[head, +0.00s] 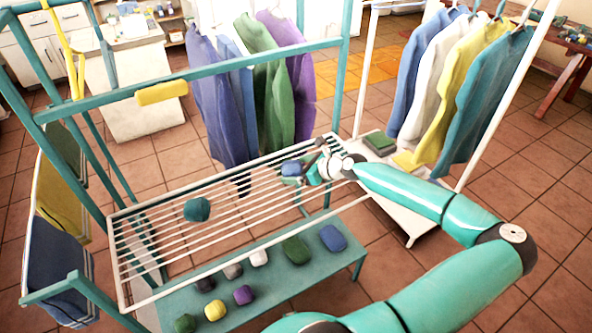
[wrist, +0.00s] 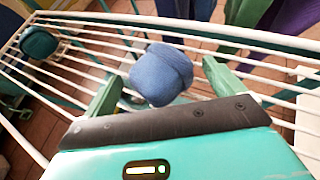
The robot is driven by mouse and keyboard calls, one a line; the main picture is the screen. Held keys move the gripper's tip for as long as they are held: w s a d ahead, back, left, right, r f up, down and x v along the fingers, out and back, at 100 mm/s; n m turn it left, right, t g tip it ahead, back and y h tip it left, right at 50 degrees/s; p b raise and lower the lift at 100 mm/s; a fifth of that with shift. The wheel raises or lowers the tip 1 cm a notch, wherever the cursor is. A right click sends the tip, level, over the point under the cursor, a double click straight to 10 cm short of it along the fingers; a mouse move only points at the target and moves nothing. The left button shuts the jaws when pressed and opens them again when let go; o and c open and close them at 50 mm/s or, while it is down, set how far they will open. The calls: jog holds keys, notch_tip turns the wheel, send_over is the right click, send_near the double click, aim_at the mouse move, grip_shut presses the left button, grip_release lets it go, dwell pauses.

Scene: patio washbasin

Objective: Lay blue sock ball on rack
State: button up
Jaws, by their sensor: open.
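The blue sock ball (head: 291,168) is at the far right part of the white-barred rack (head: 116,262). In the wrist view the blue sock ball (wrist: 160,75) appears over the rack's rods (wrist: 225,34), between the two green fingers. My gripper (head: 303,167) is open at the right end of the rack. In the wrist view the fingers of my gripper (wrist: 162,80) stand apart on either side of the ball, with a visible gap on the right. I cannot tell whether the left finger touches it. The ball's underside is hidden.
A dark teal sock ball (head: 197,209) lies on the rack's left half. Several coloured sock balls sit on a teal shelf (head: 285,278) below. A teal frame (head: 215,73) rises around the rack, with hanging shirts behind. A white clothes stand (head: 405,218) is at right.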

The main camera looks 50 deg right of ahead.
jog(key=v, duration=1.1)
jog(key=shift+s, duration=0.1)
jog(key=shift+s, duration=0.1)
